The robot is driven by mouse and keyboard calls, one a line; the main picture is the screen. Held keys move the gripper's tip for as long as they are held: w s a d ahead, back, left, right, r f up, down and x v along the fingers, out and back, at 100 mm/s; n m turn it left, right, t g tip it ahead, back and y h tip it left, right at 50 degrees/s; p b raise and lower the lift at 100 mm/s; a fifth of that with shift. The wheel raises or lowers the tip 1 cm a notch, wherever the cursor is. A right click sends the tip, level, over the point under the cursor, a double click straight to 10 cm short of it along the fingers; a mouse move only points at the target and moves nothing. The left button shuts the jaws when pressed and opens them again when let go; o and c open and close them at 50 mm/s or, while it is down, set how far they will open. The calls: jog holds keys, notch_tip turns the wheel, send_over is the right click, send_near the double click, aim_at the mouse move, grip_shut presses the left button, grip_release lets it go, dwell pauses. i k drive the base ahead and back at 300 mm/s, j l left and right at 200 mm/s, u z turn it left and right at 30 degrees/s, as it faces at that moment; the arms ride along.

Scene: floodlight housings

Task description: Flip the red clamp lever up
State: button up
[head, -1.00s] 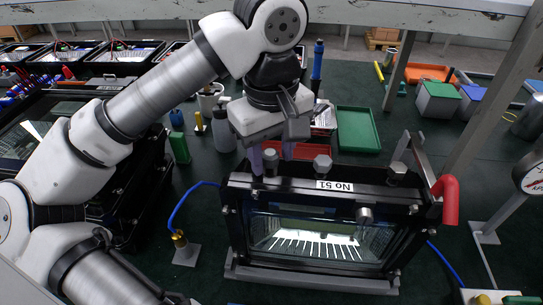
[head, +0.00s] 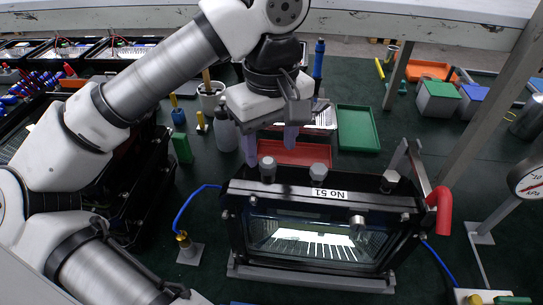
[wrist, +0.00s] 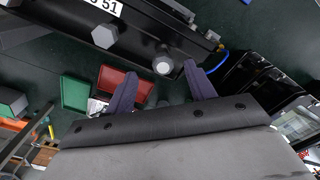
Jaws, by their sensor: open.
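The red clamp lever (head: 441,210) is at the right end of the black floodlight housing (head: 262,191), marked "No 51". Its bent red grip hangs down beside the housing's upper right corner, next to a grey metal bracket (head: 416,165). My gripper (head: 270,146) is open and empty, with purple fingers, above the housing's left end and far left of the lever. In the wrist view, my gripper (wrist: 160,72) has a round bolt head (wrist: 163,66) between its fingertips. I cannot tell whether they touch it. The lever is not seen in the wrist view.
Several bolt heads stand up along the housing's top edge. A red tray (head: 300,153) and a green tray (head: 357,128) lie behind it. A slanted grey post (head: 488,105) and a dial gauge (head: 527,181) stand right of the lever. A blue cable (head: 190,205) runs left of the housing.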

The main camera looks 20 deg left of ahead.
aim_at(441, 196)
jog(key=k, duration=1)
